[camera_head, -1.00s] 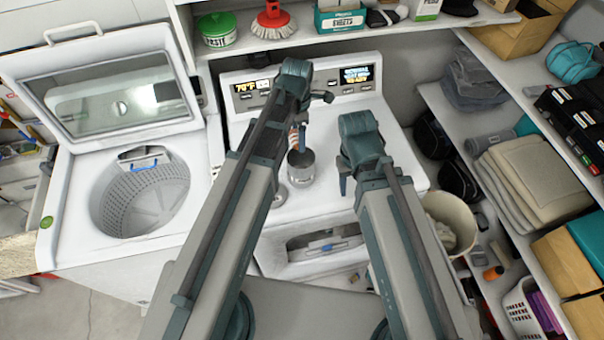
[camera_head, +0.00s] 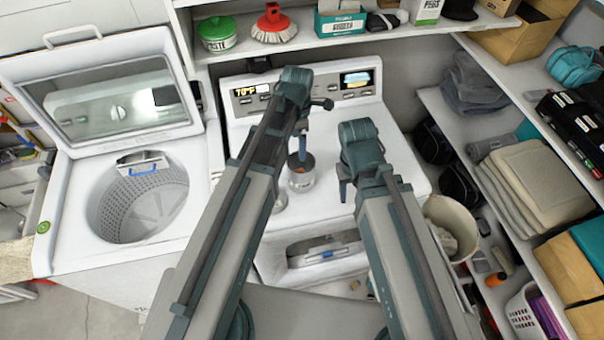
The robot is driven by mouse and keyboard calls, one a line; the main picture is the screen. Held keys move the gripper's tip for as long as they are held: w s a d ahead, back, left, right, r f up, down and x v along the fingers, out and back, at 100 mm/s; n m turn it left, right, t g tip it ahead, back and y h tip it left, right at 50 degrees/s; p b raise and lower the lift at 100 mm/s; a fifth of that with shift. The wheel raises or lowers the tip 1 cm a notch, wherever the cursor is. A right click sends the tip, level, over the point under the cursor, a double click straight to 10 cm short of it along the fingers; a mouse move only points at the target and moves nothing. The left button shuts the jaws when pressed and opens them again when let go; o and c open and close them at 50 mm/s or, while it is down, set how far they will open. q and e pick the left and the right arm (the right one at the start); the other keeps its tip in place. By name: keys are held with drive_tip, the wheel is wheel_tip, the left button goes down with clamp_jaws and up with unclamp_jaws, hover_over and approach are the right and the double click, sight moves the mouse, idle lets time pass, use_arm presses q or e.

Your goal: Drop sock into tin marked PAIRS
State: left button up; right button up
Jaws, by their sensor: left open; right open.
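The grey metal tin (camera_head: 301,181) stands upright on the white dryer top, and its marking is too small to read. The sock (camera_head: 297,160) shows as a small reddish patch at the tin's mouth; most of it is hidden. My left gripper (camera_head: 302,156) is open, pointing down just over the tin's mouth, with its fingers partly hidden by my arm. My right gripper (camera_head: 343,192) is open and empty over the dryer top, to the right of the tin and apart from it.
A round lid-like thing (camera_head: 280,198) lies left of the tin, partly behind my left arm. The open washer (camera_head: 70,180) stands at left. A shelf (camera_head: 350,40) with a green tin (camera_head: 217,35) and a red brush (camera_head: 273,24) runs behind. Shelving with towels (camera_head: 530,175) is at right.

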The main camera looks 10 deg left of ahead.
wheel_tip(320, 180, up, 7)
drive_tip(key=p, duration=0.6)
drive_tip(key=shift+p, duration=0.3)
